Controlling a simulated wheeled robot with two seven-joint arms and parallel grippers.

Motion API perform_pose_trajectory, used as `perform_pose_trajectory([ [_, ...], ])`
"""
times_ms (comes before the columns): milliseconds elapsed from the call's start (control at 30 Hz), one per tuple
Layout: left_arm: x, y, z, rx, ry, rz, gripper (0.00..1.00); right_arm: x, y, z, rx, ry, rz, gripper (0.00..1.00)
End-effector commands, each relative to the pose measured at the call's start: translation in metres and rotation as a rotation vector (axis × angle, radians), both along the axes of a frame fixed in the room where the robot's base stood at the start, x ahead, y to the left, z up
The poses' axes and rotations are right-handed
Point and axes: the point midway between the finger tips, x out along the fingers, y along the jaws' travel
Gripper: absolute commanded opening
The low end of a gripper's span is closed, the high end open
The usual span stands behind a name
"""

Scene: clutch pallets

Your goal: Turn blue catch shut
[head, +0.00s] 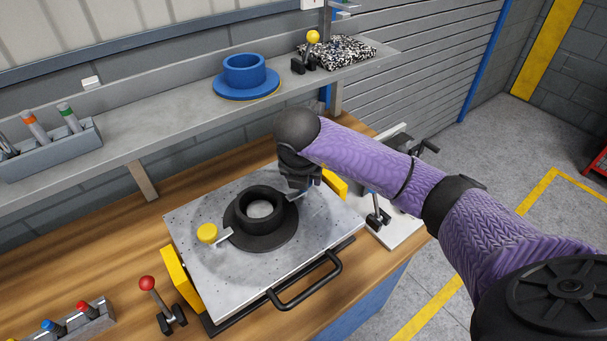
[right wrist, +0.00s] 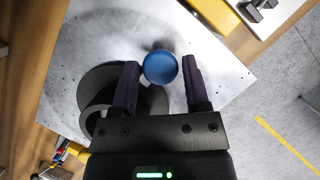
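The blue catch shows its round blue knob (right wrist: 160,67) in the right wrist view; in the head view my right gripper hides the knob. My right gripper (head: 303,190) is over the right side of the metal pallet (head: 195,275). Its fingers (right wrist: 159,64) are open, one on each side of the knob, with a gap visible on both sides. A black flanged ring (head: 262,235) sits in the middle of the pallet. The yellow catch (head: 207,233) is at its left, its metal lever reaching the flange edge. My left gripper is not in view.
A shelf (head: 180,135) behind carries a blue flanged ring (head: 245,78) and a speckled block (head: 340,50). A red-knobbed clamp (head: 148,284) stands left of the pallet. A black handle (head: 305,285) is at the pallet's front. A white plate with a black clamp (head: 378,215) lies to the right.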

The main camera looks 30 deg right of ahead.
Motion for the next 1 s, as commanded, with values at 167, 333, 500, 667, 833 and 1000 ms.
perform_pose_trajectory([
  [167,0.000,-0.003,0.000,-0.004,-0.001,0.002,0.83,0.000,0.000,0.000,0.000,0.000,0.001,0.83],
  [333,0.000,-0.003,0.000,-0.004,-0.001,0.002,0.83,0.000,0.000,0.000,0.000,0.000,0.001,0.83],
  [500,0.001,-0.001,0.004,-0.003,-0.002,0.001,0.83,-0.007,0.006,0.025,-0.001,-0.005,0.004,0.83],
  [667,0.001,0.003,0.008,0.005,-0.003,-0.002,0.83,-0.019,0.017,0.064,0.000,-0.006,0.004,0.83],
  [833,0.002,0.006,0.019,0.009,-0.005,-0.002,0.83,-0.027,0.023,0.090,0.000,-0.002,0.002,0.83],
  [1000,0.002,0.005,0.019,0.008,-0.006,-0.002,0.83,-0.029,0.024,0.092,-0.001,0.001,0.001,0.83],
])
